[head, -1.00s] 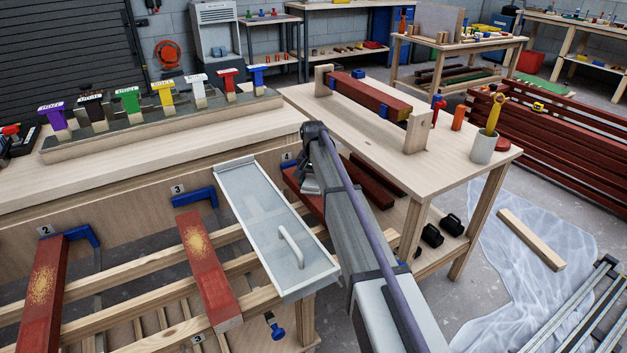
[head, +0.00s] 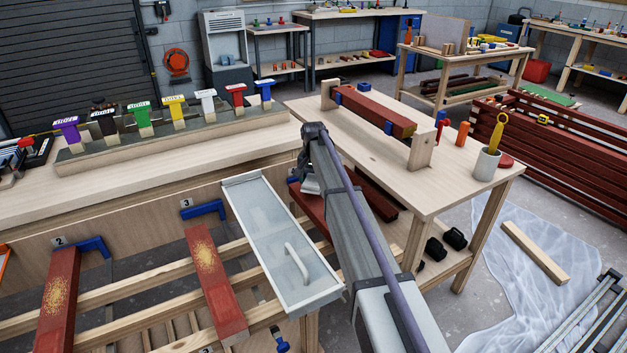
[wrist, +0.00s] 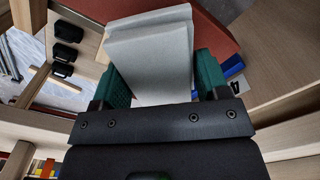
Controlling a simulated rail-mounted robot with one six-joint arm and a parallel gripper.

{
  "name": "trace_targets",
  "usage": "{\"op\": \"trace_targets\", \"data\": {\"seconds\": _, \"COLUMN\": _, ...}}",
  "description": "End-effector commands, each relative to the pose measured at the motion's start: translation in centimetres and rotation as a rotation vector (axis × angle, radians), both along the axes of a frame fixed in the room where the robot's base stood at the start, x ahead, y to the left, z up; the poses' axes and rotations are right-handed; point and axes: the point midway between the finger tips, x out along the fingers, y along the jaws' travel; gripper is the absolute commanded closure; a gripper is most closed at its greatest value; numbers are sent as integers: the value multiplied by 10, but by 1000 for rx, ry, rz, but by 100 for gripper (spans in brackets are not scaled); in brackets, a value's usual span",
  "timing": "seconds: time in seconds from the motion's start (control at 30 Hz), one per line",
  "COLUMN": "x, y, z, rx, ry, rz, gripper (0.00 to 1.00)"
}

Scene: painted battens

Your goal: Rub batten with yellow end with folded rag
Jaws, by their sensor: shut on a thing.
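My gripper (wrist: 160,82) is shut on a thick light-grey folded rag (wrist: 152,50), which sits between its green fingers in the wrist view. In the head view my arm mostly hides the gripper; a pale corner of the rag (head: 310,186) shows beside it. A red batten (wrist: 212,22) lies behind the rag in the wrist view, by a blue stop; I cannot tell if they touch. Another red batten (head: 375,110) rests across wooden supports on the right table, its near end yellowish. Two red battens with yellow speckled patches lie in bays 2 (head: 57,295) and 3 (head: 213,280).
A grey metal tray with a handle (head: 262,215) lies left of my arm. Coloured-handled stamps (head: 145,120) stand along the bench back. A cup with a yellow tool (head: 487,163) stands on the right table. A loose plank (head: 535,252) lies on plastic sheeting.

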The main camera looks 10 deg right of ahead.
Motion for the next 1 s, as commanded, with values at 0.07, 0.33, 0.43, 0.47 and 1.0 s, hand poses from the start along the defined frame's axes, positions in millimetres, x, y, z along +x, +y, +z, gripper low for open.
{"op": "trace_targets", "data": {"seconds": 0.07, "x": 0, "y": 0, "z": 17, "rx": 0, "ry": 0, "rz": 0, "gripper": 50}}
{"op": "trace_targets", "data": {"seconds": 0.33, "x": 0, "y": 0, "z": 19, "rx": 0, "ry": 0, "rz": 0, "gripper": 50}}
{"op": "trace_targets", "data": {"seconds": 0.43, "x": 0, "y": 0, "z": 20, "rx": 0, "ry": 0, "rz": 0, "gripper": 50}}
{"op": "trace_targets", "data": {"seconds": 0.47, "x": 0, "y": 0, "z": 22, "rx": 0, "ry": 0, "rz": 0, "gripper": 50}}
{"op": "trace_targets", "data": {"seconds": 1.0, "x": 0, "y": 0, "z": 49, "rx": 0, "ry": 0, "rz": 0, "gripper": 50}}
